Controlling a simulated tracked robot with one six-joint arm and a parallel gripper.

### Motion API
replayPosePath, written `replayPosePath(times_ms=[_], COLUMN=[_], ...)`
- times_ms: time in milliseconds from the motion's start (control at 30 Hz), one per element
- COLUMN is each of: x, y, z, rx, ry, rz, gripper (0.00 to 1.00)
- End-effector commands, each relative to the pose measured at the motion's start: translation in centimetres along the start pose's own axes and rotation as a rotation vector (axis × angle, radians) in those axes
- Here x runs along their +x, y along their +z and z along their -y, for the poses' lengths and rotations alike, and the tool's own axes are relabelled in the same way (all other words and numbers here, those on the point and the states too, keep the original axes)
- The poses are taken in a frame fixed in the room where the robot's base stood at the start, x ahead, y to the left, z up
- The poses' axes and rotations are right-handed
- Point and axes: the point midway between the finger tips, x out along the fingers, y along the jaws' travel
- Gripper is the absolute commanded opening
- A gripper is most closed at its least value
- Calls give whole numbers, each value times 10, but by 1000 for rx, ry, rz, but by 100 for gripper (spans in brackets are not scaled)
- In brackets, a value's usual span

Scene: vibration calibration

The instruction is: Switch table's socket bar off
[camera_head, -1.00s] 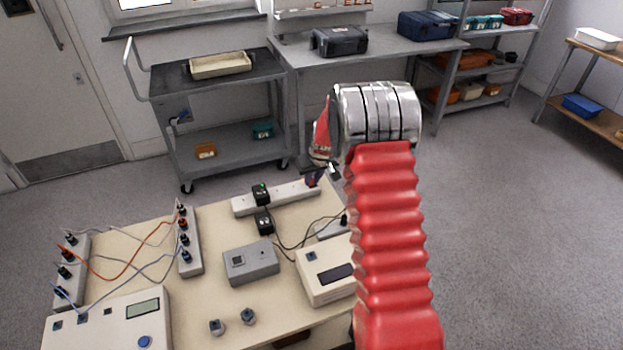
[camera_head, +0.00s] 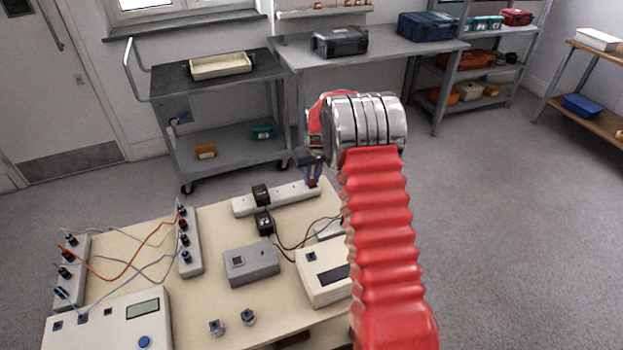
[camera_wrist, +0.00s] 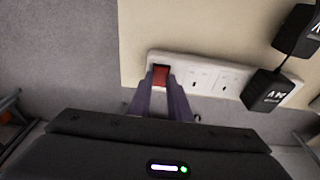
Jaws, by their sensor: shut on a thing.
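The white socket bar (camera_head: 284,196) lies along the far edge of the beige table (camera_head: 218,218). It also shows in the wrist view (camera_wrist: 182,62). Its red switch (camera_wrist: 161,72) sits at one end, the right end in the head view. My gripper (camera_wrist: 160,86) has its two purple fingertips at the red switch, shut on it, one at each side. In the head view my gripper (camera_head: 313,179) points down at that end of the bar. The fingers partly hide the switch, so its rocker position cannot be told. Two black plugs (camera_head: 261,194) are at the bar.
A grey box (camera_head: 251,264), a cream instrument (camera_head: 318,284) and black cables stand near the bar. Terminal blocks (camera_head: 190,245) with wires are at left. A grey trolley (camera_head: 221,122) stands behind the table. Floor is clear at right.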

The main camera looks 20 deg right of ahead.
Motion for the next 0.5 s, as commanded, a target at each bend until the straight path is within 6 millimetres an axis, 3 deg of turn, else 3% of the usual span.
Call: replayPosePath(times_ms=[500], x=[0], y=[-4], z=[2], rx=[0], ry=[2], rz=[70], gripper=[0])
